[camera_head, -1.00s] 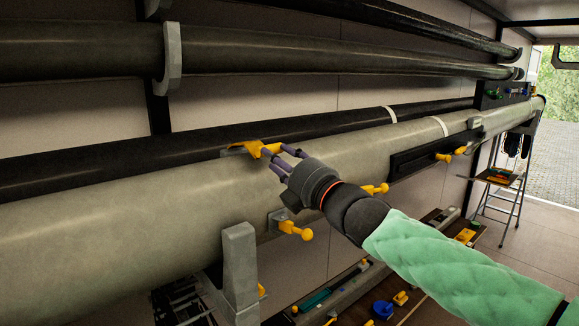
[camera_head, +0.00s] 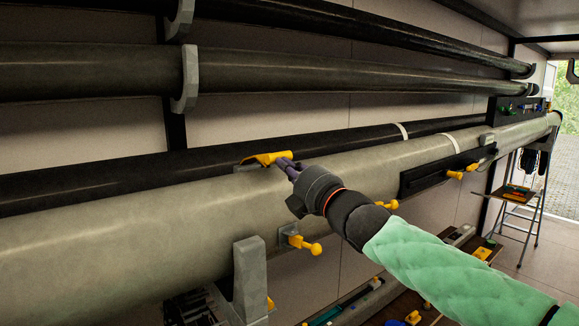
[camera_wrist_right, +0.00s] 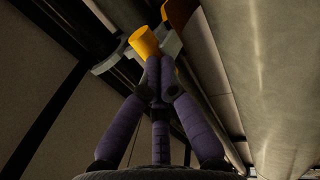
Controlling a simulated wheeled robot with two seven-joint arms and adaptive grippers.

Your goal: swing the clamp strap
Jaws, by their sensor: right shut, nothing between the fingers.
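The clamp strap (camera_head: 264,158) is a yellow piece with a grey base, on top of the thick grey-green spar (camera_head: 130,225). My right gripper (camera_head: 284,158) is at the strap's right end in the head view. Its purple fingers are shut together with nothing between them. In the right wrist view, the fingertips (camera_wrist_right: 158,66) are just below the yellow rounded end of the strap (camera_wrist_right: 145,42); I cannot tell whether they touch it. The grey clamp part (camera_wrist_right: 168,38) shows behind. My left gripper is not in view.
A dark spar (camera_head: 90,185) runs behind the thick one, and more spars hang above on grey brackets (camera_head: 186,80). Yellow-handled latches (camera_head: 305,245) stick out from the spar's front. A grey upright support (camera_head: 250,280) stands below. A stepladder (camera_head: 520,205) is at far right.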

